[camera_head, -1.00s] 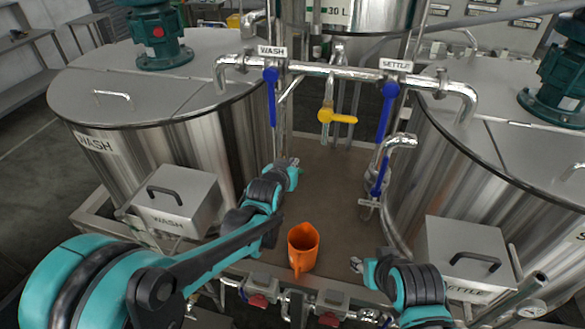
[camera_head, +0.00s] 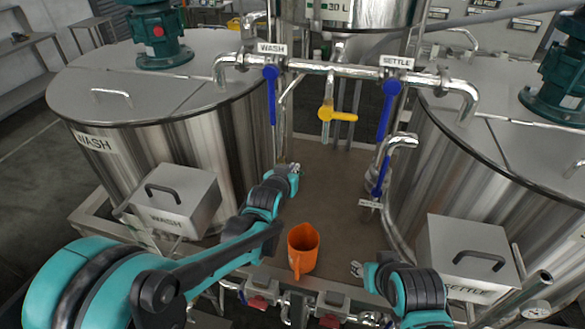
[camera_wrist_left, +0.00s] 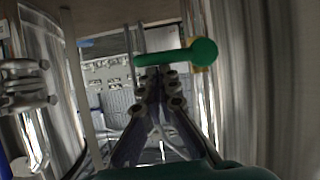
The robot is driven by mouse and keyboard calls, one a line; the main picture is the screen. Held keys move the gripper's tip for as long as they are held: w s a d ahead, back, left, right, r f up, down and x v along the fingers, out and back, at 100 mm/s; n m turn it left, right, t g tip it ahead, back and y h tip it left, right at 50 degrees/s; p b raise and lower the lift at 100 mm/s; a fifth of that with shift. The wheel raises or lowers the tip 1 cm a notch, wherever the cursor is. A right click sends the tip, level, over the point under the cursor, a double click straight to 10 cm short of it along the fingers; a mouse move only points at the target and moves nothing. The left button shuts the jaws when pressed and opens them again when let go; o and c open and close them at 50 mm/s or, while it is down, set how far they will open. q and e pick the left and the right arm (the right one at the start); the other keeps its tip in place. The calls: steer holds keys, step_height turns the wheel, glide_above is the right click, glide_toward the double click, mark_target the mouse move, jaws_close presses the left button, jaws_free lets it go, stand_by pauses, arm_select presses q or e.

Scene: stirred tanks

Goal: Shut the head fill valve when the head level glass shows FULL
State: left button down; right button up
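A small tank marked 30 L (camera_head: 345,12) stands at the top of the head view, its upper part cut off. I cannot make out a level glass or a FULL mark. A green lever handle (camera_wrist_left: 175,55) lies level across the left wrist view, just at the fingertips; I cannot tell whether they touch it. My left gripper (camera_head: 294,168) is in front of the pipe frame; its fingers (camera_wrist_left: 162,80) point at the green handle and look close together. My right gripper (camera_head: 356,268) is low at the right of the orange jug, apart from any valve.
Blue levers (camera_head: 271,95) (camera_head: 387,110) hang from the WASH and SETTLE pipe, with a yellow handle (camera_head: 340,116) between. Large steel tanks (camera_head: 150,80) (camera_head: 510,140) flank the gap. An orange jug (camera_head: 303,250) stands at the front of the brown deck (camera_head: 330,190).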

arm_select(q)
steer(key=shift+s+f, duration=0.2)
steer(key=s+a+r+p, duration=0.2)
steer(key=s+r+p, duration=0.1)
steer(key=s+r, duration=0.4)
steer(key=shift+s+r, duration=0.4)
steer(key=shift+r, duration=0.4)
